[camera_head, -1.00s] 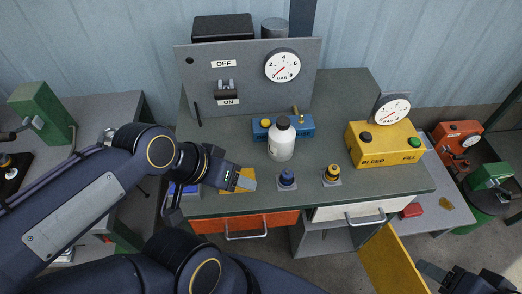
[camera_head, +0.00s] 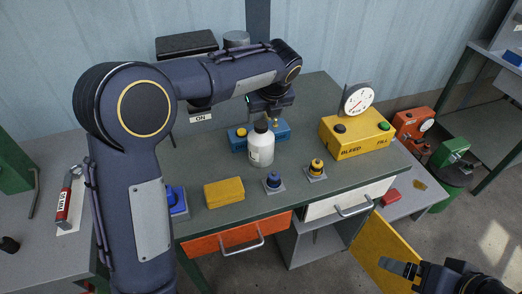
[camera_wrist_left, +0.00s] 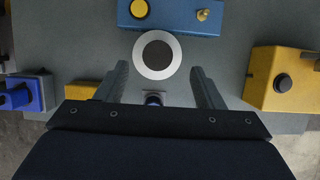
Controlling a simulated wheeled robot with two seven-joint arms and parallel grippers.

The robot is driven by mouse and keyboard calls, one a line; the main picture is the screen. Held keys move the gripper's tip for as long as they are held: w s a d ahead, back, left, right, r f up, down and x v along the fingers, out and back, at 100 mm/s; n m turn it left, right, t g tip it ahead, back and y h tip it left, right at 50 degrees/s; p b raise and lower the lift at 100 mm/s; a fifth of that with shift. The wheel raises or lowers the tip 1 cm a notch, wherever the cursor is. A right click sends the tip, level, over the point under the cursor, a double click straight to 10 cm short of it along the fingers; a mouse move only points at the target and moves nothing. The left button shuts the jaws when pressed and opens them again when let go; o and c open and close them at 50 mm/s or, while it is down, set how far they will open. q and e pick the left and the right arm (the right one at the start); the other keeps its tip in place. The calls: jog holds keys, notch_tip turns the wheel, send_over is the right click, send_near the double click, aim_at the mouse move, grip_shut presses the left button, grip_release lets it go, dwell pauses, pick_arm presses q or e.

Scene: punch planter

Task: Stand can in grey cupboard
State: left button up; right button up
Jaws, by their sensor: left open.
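The can is a white bottle with a dark cap (camera_head: 261,150), upright on the green bench top. In the left wrist view it shows from above as a white ring around a dark cap (camera_wrist_left: 158,55). My left gripper (camera_head: 271,112) is open and empty, above and just behind the can in the head view. In its wrist view the can's top lies between and beyond the spread fingertips. The grey cupboard (camera_head: 310,245) is under the bench, with its yellow door (camera_head: 385,258) swung open. My right gripper (camera_head: 402,268) is beside the door; its jaw gap is unclear.
A blue valve block (camera_head: 239,141) stands close behind the can. A yellow BLEED/FILL box (camera_head: 352,138) with a gauge is to the right. A yellow block (camera_head: 224,192) and two knobs (camera_head: 273,182) (camera_head: 316,169) line the front. Orange (camera_head: 235,238) and white (camera_head: 345,200) drawers are below.

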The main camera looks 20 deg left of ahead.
aim_at(261, 125)
pick_arm(q)
jog(key=x, duration=0.7)
jog(key=shift+s+a, duration=0.1)
jog(key=shift+s, duration=0.1)
jog(key=shift+f, duration=0.1)
grip_shut()
